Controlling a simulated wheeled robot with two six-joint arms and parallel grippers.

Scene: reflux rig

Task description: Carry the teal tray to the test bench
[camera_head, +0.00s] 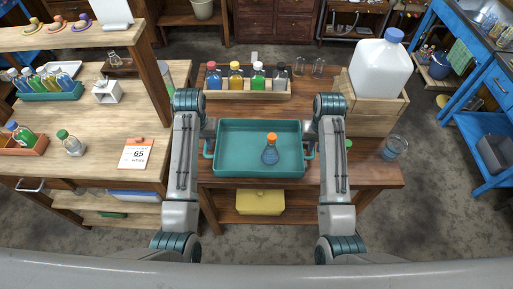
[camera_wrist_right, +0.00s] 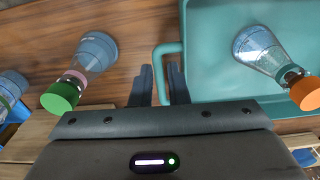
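The teal tray (camera_head: 228,168) sits on a wooden table in the middle of the head view, with a blue flask with an orange cap (camera_head: 270,152) standing in it. Its right handle and a corner show in the right wrist view (camera_wrist_right: 215,90). My right gripper (camera_wrist_right: 160,82) has its fingers on either side of the handle bar, which fills the gap between them; in the head view it is at the tray's right side (camera_head: 311,148). My left gripper (camera_head: 208,148) is at the tray's left handle; its fingers are too small and covered to read.
A wooden rack of colored bottles (camera_head: 247,89) stands behind the tray. A large white jug (camera_head: 380,68) stands on a crate at right. A clear flask (camera_head: 394,147) and a green-capped flask (camera_wrist_right: 75,80) are right of the tray. A crowded workbench (camera_head: 100,120) adjoins at left.

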